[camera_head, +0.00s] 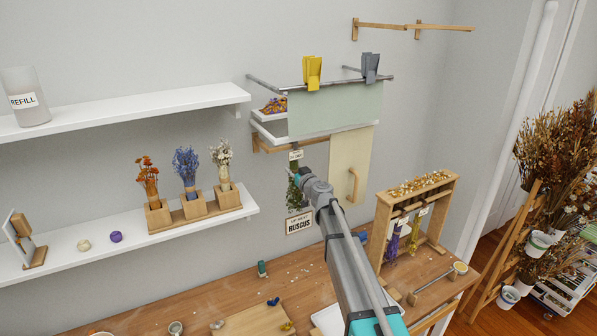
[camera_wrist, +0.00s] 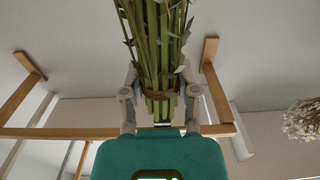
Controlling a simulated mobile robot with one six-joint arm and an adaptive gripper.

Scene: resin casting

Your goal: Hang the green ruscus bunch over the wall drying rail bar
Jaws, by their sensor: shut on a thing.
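The green ruscus bunch (camera_wrist: 158,55) fills the middle of the wrist view, with a brown band around its pale stems. My gripper (camera_wrist: 160,98) is shut on these stems, one finger on each side. In the head view green leaves (camera_head: 294,190) show against the wall just left of my wrist, above the RUSCUS sign (camera_head: 300,222); my wrist hides the gripper there. A wooden bar on brackets (camera_head: 415,26) is high on the wall, well above my wrist. A wooden bar with brackets (camera_wrist: 60,133) also shows in the wrist view; which bar it is I cannot tell.
A metal rail (camera_head: 348,82) with yellow and grey clips and a pale green cloth hangs above my wrist. A white shelf (camera_head: 130,238) with flower pots is left. A wooden rack (camera_head: 442,178) with hanging bunches stands right of my arm on the workbench (camera_head: 190,302).

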